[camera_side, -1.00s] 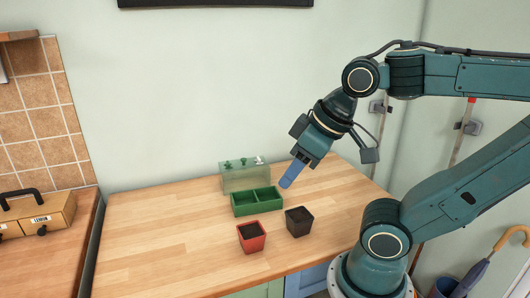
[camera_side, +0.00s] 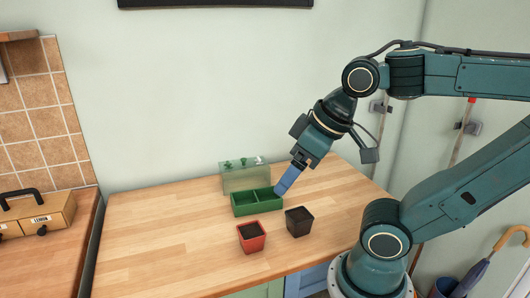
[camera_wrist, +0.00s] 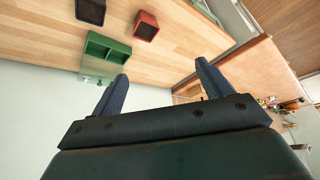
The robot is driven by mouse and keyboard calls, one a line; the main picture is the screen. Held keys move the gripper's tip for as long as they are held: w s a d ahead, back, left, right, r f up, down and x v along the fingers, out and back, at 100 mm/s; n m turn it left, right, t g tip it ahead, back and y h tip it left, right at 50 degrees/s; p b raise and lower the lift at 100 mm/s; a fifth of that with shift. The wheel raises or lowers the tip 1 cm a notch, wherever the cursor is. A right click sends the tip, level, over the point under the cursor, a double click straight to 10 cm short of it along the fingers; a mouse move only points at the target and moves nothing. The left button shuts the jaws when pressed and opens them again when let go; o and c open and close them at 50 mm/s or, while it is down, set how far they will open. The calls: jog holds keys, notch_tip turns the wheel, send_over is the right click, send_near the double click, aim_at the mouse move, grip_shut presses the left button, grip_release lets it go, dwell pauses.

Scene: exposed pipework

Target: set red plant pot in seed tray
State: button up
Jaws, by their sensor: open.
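The red plant pot (camera_side: 252,238) stands upright on the wooden table near its front edge, with dark soil inside. It also shows in the wrist view (camera_wrist: 146,25). The green seed tray (camera_side: 243,210) lies behind it on the table, with two compartments that look empty. It also shows in the wrist view (camera_wrist: 107,43). My gripper (camera_side: 281,190) is above the table at the tray's right end in the side view, apart from the red pot. In the wrist view its two blue fingers (camera_wrist: 160,86) are spread with nothing between them.
A dark brown pot (camera_side: 299,222) stands right of the red pot. A pale green propagator box with plant pictures (camera_side: 243,177) stands behind the tray. The left part of the table (camera_side: 150,235) is clear.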

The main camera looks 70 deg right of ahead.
jog(key=n+g, duration=0.6)
jog(key=n, duration=0.3)
send_over(251, 232)
notch_tip(251, 232, down, 8)
jog(key=shift+f, duration=0.1)
jog(key=shift+f, duration=4.15)
jog(key=shift+f, duration=0.15)
jog(key=shift+f, duration=2.45)
jog(key=shift+c, duration=0.2)
